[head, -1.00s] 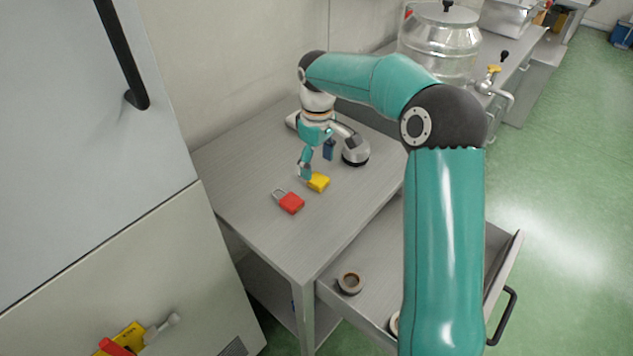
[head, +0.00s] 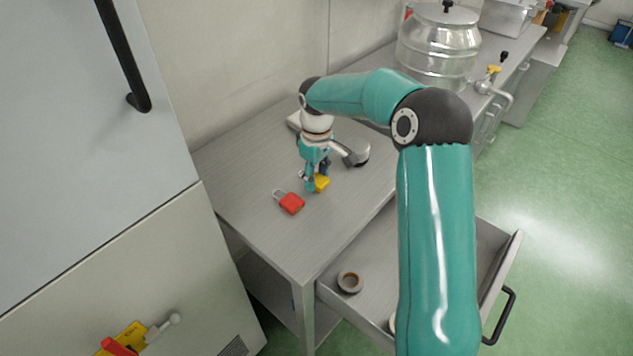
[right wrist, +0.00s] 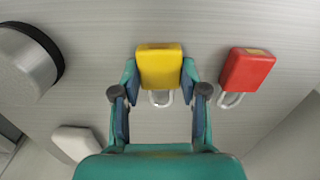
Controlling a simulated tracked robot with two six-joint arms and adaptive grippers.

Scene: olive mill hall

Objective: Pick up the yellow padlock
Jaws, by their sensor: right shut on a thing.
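The yellow padlock (head: 322,183) lies on the grey metal table (head: 258,225), and it also shows in the right wrist view (right wrist: 160,66). My right gripper (head: 317,182) is at the padlock, with one finger on each side of its yellow body. In the right wrist view the fingers (right wrist: 158,82) are shut on it, and its shackle points back toward the palm. The head view shows the padlock partly covered by the fingers. I cannot tell whether it is clear of the tabletop. My left gripper is not in view.
A red padlock (head: 291,203) lies close by on the table, also in the right wrist view (right wrist: 247,70). A grey, dark-based object (head: 356,153) stands behind the gripper. An open drawer (head: 366,263) holds a tape-like ring (head: 350,282). The table's front is clear.

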